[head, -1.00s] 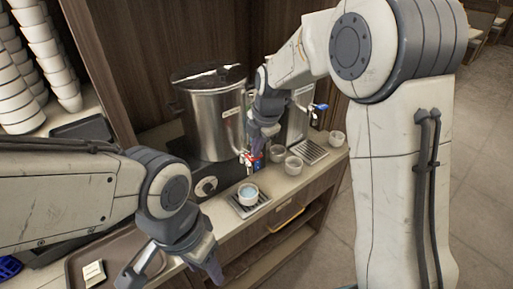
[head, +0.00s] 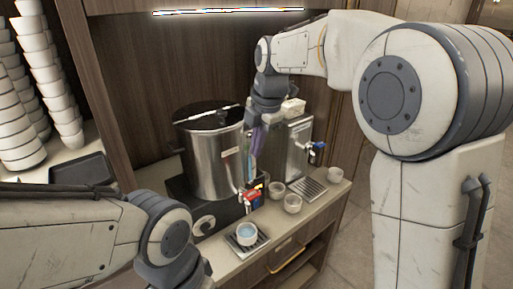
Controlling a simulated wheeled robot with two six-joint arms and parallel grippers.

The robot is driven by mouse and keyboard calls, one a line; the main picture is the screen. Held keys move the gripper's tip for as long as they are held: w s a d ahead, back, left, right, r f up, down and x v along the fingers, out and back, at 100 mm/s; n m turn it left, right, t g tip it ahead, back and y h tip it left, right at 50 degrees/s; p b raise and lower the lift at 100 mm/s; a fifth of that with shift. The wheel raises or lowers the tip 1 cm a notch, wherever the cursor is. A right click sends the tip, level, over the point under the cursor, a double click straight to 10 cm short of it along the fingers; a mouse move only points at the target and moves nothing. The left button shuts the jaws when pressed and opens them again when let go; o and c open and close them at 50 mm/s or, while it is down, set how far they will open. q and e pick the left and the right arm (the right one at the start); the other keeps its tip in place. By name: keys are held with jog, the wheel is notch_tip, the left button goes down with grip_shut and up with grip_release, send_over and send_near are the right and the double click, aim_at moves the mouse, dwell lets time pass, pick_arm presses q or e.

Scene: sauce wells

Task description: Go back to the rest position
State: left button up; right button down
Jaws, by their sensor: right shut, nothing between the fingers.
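My right gripper (head: 255,150) reaches in from the upper right and points down between the large steel pot (head: 212,160) and the smaller steel dispenser (head: 297,150). Its fingers are shut with nothing between them. It is above the red tap (head: 249,196) and apart from it. My left arm comes in at the lower left. Its wrist shows at the bottom edge, and its fingers are cut off below the picture. A white cup (head: 247,241) with pale blue liquid stands upright on a drip tray (head: 235,249) below the red tap.
Several empty cups stand on the counter, including one (head: 292,203) right of the red tap and one (head: 335,174) at the right end. A second drip tray (head: 307,188) lies under the blue tap (head: 318,146). Stacked bowls (head: 50,70) and a dark tray (head: 80,168) are at left.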

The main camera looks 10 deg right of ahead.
jog(key=shift+s, duration=0.1)
jog(key=s+a+f+m+g+b, duration=0.1)
jog(key=s+a+f+m, duration=0.25)
jog(key=s, duration=0.35)
jog(key=s+a+f+m+b, duration=0.1)
jog(key=s+a+f+m, duration=0.25)
jog(key=s, duration=0.35)
pick_arm(q)
notch_tip(320, 180, down, 4)
jog(key=shift+r+b, duration=0.2)
jog(key=shift+b, duration=0.55)
pick_arm(e)
jog(key=s+d+f+m, duration=0.1)
jog(key=s+f+m, duration=0.3)
jog(key=s, duration=0.4)
jog(key=s+d+f+m+g, duration=0.1)
jog(key=s+f+m, duration=0.3)
jog(key=s, duration=0.4)
jog(key=shift+s+d+f+m+g, duration=0.2)
jog(key=shift+d+f+m+g, duration=0.15)
jog(key=shift+m, duration=0.55)
pick_arm(q)
jog(key=shift+s, duration=0.1)
pick_arm(e)
jog(key=shift+s+r, duration=0.1)
